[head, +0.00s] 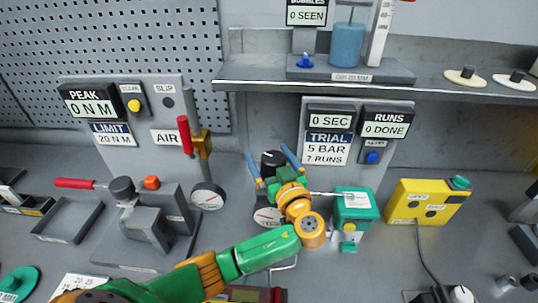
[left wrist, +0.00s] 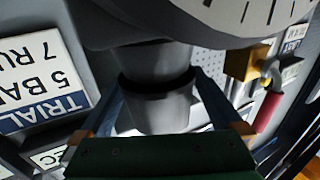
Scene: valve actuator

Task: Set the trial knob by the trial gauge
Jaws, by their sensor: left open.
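The trial knob (head: 272,159) is a dark upright cylinder behind my left gripper. My left gripper (head: 267,155) is open, with its blue fingers on either side of the knob. In the left wrist view the dark grey knob (left wrist: 157,100) stands between the spread fingers (left wrist: 160,95); contact cannot be told. The trial gauge (head: 267,216) is a white dial partly hidden by my arm; its needle is not readable. A big white dial (left wrist: 250,12) is cut off at the wrist view's top. The trial sign (head: 327,147) reads 5 BAR. My right gripper is not in view.
A green box (head: 354,213) stands just right of my gripper, with a thin rod reaching it. A yellow box (head: 428,203) is farther right. A red-handled air valve (head: 185,135) and another gauge (head: 208,196) are left. A shelf (head: 420,91) overhangs behind.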

